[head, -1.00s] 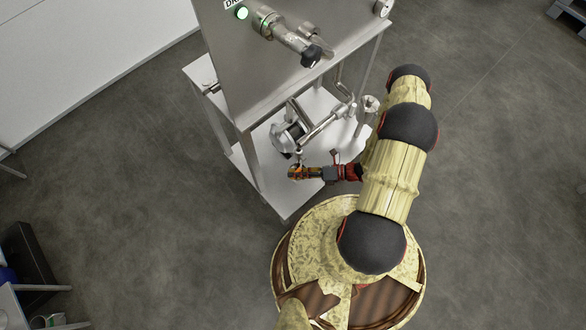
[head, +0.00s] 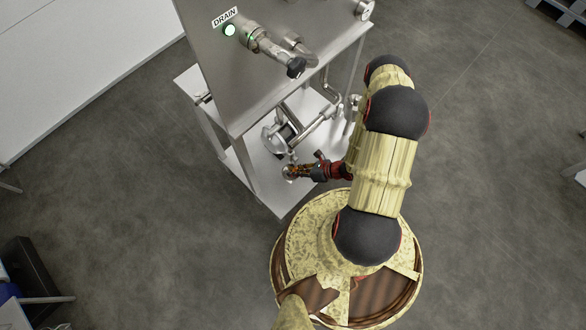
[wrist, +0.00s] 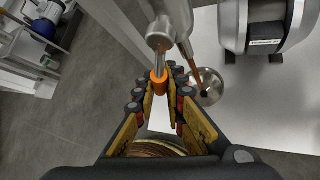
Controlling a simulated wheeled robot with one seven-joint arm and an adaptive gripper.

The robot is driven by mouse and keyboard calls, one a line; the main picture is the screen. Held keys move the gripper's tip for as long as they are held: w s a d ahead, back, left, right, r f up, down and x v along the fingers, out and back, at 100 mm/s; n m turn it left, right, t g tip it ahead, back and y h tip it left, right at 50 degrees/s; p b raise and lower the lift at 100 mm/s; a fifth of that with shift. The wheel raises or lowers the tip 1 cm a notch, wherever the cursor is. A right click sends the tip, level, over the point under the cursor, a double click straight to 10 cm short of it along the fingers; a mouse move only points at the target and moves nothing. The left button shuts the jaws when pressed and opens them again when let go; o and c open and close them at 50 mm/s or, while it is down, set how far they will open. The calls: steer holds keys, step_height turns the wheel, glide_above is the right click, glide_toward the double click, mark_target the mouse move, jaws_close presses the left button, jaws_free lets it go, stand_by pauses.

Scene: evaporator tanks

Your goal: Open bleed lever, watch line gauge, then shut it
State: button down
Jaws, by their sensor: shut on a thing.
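A steel valve fitting (wrist: 163,32) hangs at the top middle of the wrist view. Its thin lever with an orange end (wrist: 160,83) lies between the fingertips. My gripper (wrist: 163,84) is shut on this lever end; the fingers hide part of it. A copper-coloured rod (wrist: 186,52) runs down from the fitting, just right of the fingers. In the head view my gripper (head: 291,172) is low at the cabinet's front, below the pump, and the lever is too small to make out. A round dial (head: 364,9) at the panel's top right may be the gauge; its reading is not legible.
A pump (head: 276,136) sits on the white lower shelf (head: 262,185). A round metal cup or disc (wrist: 208,86) is close to the right finger.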

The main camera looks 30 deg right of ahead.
steer(key=shift+w+d, duration=0.1)
steer(key=shift+d, duration=0.05)
steer(key=c, duration=1.8)
jaws_free()
steer(key=shift+c, duration=0.2)
steer(key=v, duration=1.2)
steer(key=shift+c, duration=0.2)
